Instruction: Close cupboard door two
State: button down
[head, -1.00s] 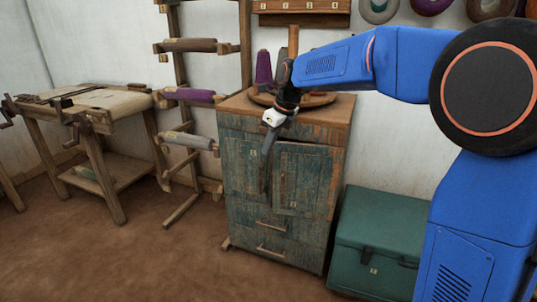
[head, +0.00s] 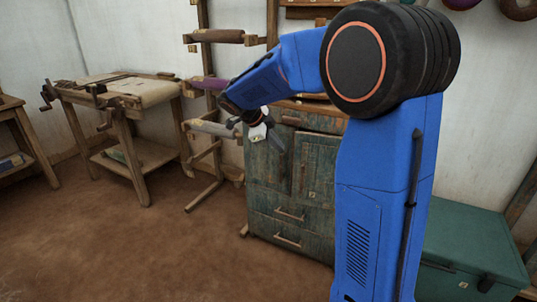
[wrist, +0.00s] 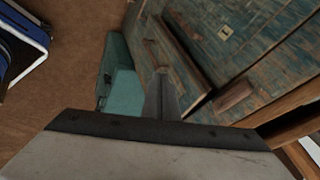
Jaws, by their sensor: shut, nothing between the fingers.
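The weathered blue-green cupboard (head: 292,228) has a wooden top, two doors side by side and drawers below. The right door (head: 315,165) bears a small label, too small to read with certainty. I take it for door two. The left door (head: 266,168) is partly behind my gripper (head: 278,142). My gripper is shut and empty in front of the cupboard's upper left. In the wrist view its fingers (wrist: 163,85) point along the cupboard front (wrist: 240,50); contact is unclear.
A teal chest (head: 470,240) stands right of the cupboard; it also shows in the wrist view (wrist: 119,72). A wooden rack with spools (head: 214,128) stands left of the cupboard, and a wooden workbench (head: 125,97) further left. The brown floor in front is clear.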

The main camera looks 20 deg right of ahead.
jog(key=shift+w+d+f, duration=0.7)
jog(key=shift+d+f, duration=0.6)
jog(key=shift+d, duration=0.1)
jog(key=shift+w+d+f, duration=0.65)
jog(key=shift+d+f, duration=0.7)
jog(key=shift+w+d+f, duration=0.7)
jog(key=shift+d+f, duration=0.6)
jog(key=shift+d, duration=0.1)
jog(key=shift+w+d, duration=0.4)
jog(key=shift+w, duration=0.2)
jog(key=shift+w+d, duration=0.4)
jog(key=shift+w, duration=0.2)
